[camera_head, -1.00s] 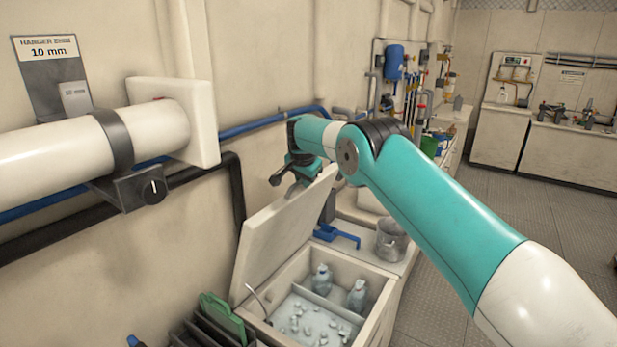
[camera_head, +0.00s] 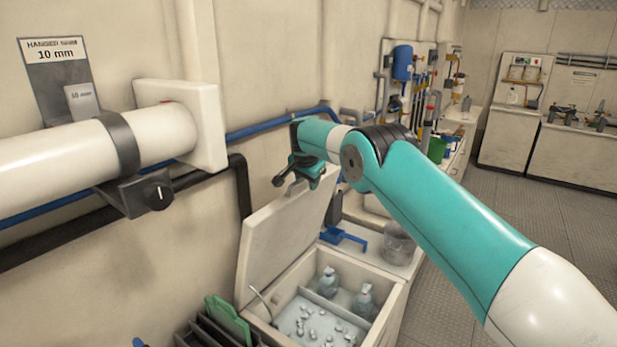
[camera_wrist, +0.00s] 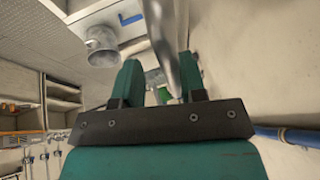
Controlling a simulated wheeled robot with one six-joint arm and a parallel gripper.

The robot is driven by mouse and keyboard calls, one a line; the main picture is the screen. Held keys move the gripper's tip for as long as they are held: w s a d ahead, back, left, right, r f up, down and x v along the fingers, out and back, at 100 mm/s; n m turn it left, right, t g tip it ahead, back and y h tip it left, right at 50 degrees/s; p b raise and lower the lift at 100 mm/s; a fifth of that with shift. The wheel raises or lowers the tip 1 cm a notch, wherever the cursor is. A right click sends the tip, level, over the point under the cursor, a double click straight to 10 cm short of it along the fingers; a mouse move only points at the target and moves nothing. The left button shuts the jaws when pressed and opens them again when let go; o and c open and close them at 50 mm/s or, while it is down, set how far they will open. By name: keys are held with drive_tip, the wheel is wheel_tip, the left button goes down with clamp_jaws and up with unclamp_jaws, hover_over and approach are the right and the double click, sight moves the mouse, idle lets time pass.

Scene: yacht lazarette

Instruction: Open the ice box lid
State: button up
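The ice box (camera_head: 385,313) stands below my arm with its pale lid (camera_head: 280,236) raised steeply, leaning back toward the wall on the left. Inside are ice pieces (camera_head: 320,325) and two clear bottles (camera_head: 327,283). My gripper (camera_head: 300,178) is at the upper edge of the lid in the head view. In the wrist view, the fingers of my gripper (camera_wrist: 160,85) stand apart; the lid's edge (camera_wrist: 165,45) runs between them, close to the right finger, with a gap on the left. Whether that finger touches the lid I cannot tell.
A blue scoop (camera_head: 345,240) and a clear bucket (camera_head: 398,245) sit on the counter behind the box. A dark rack with a green board (camera_head: 228,318) stands at its left. Pipes run along the left wall. Floor at right is clear.

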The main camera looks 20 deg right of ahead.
drive_tip(key=b+v, duration=0.3)
drive_tip(key=v, duration=1.4)
drive_tip(key=shift+r+b, duration=0.2)
drive_tip(key=shift+b, duration=0.2)
